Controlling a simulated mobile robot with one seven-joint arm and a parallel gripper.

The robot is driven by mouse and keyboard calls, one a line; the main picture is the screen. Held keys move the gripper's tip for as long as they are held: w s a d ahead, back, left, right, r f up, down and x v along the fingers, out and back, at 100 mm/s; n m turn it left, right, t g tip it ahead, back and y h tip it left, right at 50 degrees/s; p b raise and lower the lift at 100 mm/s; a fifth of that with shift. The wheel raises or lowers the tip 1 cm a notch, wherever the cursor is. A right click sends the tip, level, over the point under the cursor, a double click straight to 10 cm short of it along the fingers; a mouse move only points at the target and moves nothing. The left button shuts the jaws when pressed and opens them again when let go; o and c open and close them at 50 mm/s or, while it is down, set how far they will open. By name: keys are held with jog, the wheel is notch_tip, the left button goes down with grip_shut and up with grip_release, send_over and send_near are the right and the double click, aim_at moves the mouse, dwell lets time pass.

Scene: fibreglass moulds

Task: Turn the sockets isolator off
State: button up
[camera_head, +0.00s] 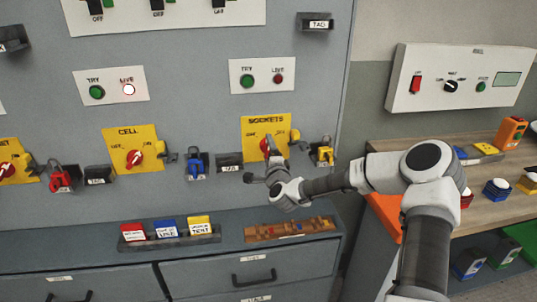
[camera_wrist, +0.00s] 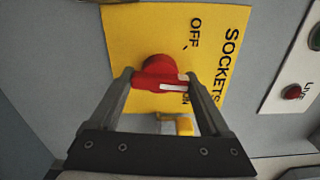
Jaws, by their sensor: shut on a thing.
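The sockets isolator is a red rotary knob (camera_wrist: 158,72) on a yellow plate (camera_wrist: 135,30) marked SOCKETS, OFF and ON. In the head view the yellow plate (camera_head: 257,125) is on the grey panel, with the knob (camera_head: 265,144) partly hidden by my gripper (camera_head: 272,158). In the wrist view my gripper (camera_wrist: 160,82) is shut on the knob, one finger on each side. The knob's white pointer mark is near the ON lettering, away from OFF.
A yellow padlock (camera_head: 324,153) hangs right of the isolator and a blue padlock (camera_head: 196,162) to its left. The CELL isolator (camera_head: 134,155) is further left. Below, a ledge carries coloured tags (camera_head: 166,229) and a brown tray (camera_head: 262,232). A workbench (camera_head: 400,150) stands right.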

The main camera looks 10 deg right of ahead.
jog(key=n+b, duration=0.4)
jog(key=n, duration=0.2)
jog(key=shift+f, duration=0.1)
jog(key=shift+n+b, duration=1.8)
jog(key=shift+n, duration=0.2)
jog(key=o, duration=1.2)
jog(key=s, duration=1.7)
jog(key=shift+s+p, duration=0.2)
jog(key=shift+p, duration=0.2)
